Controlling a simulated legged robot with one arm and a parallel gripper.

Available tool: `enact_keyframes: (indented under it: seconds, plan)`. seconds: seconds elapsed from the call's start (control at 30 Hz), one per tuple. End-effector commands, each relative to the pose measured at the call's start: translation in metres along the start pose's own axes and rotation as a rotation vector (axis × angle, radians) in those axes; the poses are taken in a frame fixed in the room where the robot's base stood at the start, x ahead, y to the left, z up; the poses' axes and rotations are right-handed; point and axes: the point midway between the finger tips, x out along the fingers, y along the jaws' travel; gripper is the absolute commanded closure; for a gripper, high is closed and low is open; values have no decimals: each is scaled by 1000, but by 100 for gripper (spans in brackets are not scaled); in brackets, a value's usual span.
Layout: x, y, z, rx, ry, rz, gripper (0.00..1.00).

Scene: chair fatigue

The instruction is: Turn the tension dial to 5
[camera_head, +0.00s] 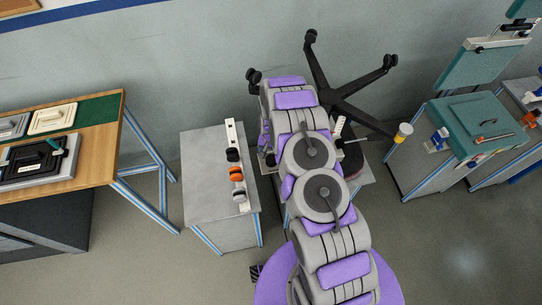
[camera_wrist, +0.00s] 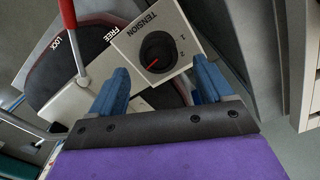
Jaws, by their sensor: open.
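The tension dial (camera_wrist: 158,50) is a round black knob with a red line on a pale plate (camera_wrist: 130,46) marked TENSION. The red line points toward the lower left of the wrist picture. The numbers 1 and 2 show to the right of the knob; other marks are hidden or out of sight. My gripper (camera_wrist: 161,68) is open, its two blue fingers on either side of the knob's lower part in the picture. Contact cannot be told. In the head view the dial and my gripper are hidden behind my arm.
A red-tipped lever (camera_wrist: 74,35) stands beside LOCK and FREE marks. The chair's black wheeled base (camera_head: 340,97) points upward. A grey cabinet (camera_head: 205,165) with several knobs stands left of my arm. A wooden table (camera_head: 100,165) is farther left; teal-topped benches (camera_head: 470,115) are right.

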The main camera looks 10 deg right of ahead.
Motion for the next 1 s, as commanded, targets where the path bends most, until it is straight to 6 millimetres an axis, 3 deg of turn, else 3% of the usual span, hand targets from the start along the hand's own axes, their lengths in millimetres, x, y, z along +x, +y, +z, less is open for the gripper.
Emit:
enact_keyframes:
  seconds: [0.6, 0.8, 1.0]
  plan:
    - [-107, -1, -1, 0, 2, 0, 20]
    - [-124, -1, -2, 0, 3, -1, 20]
    - [-126, -1, -1, 0, 1, 0, 20]
